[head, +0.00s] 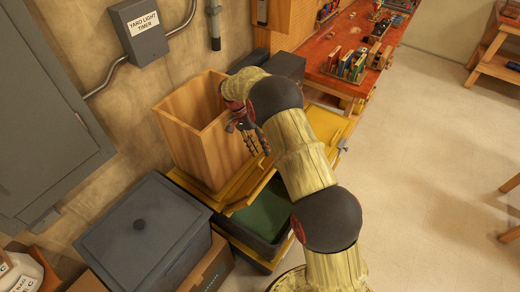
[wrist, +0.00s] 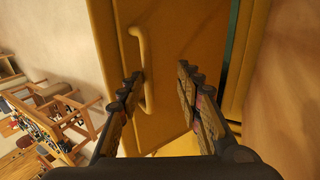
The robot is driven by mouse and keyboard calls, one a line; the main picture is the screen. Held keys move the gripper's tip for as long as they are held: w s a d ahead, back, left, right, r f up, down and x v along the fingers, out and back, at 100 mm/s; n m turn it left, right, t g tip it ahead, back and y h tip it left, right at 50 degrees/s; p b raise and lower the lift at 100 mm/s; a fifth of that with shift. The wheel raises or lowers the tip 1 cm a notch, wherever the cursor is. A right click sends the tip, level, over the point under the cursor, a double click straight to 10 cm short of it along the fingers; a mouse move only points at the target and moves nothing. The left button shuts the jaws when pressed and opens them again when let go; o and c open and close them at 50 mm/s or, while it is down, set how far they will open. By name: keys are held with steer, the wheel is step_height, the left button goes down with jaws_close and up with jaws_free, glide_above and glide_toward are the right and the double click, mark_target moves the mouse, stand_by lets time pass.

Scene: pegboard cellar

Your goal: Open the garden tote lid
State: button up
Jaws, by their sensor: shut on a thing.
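The garden tote (head: 247,258) is a yellow-rimmed dark bin on the floor, below the middle of the head view. Its dark green inside (head: 264,212) shows, so the yellow lid (head: 249,192) stands at least partly open. My arm hides much of the lid. In the wrist view the lid (wrist: 165,125) fills the middle, with a yellow bar handle (wrist: 147,68) on it. A green strip shows past its right edge. My gripper (head: 250,142) is partly hidden in the head view.
An open wooden box (head: 205,135) stands close behind the lid. A grey lidded bin (head: 145,232) stands at the left, beside a cardboard box (head: 208,270). A red workbench (head: 340,45) with tools is at the back.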

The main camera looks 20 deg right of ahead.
steer(key=v, duration=1.2)
